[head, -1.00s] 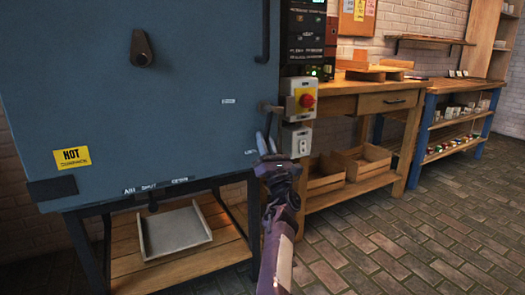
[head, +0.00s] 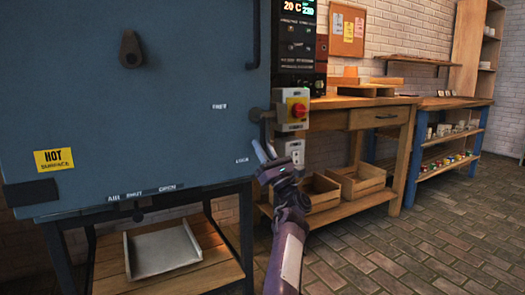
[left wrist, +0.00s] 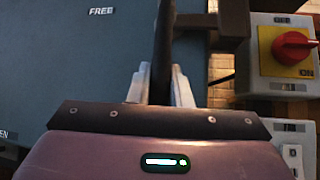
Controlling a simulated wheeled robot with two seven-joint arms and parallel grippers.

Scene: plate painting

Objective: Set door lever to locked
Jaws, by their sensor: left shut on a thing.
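The door lever (head: 263,128) is a dark bar at the right edge of the blue kiln door (head: 180,120). It hangs about straight down from its pivot, near the LOCK label (head: 242,160) and below the level of the FREE label (head: 219,107). My left gripper (head: 264,151) is at the lever's lower part. In the left wrist view the lever (left wrist: 163,45) stands upright between the two pale fingers (left wrist: 161,85), which are shut on it. The lever's lower end is hidden by the gripper. My right gripper is not in view.
A switch box with a red knob (head: 298,110) stands close right of the lever, with a grey socket box (head: 293,150) below it. A wooden bench (head: 350,102) with crates (head: 361,182) is further right. Brick floor (head: 400,250) in front is clear.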

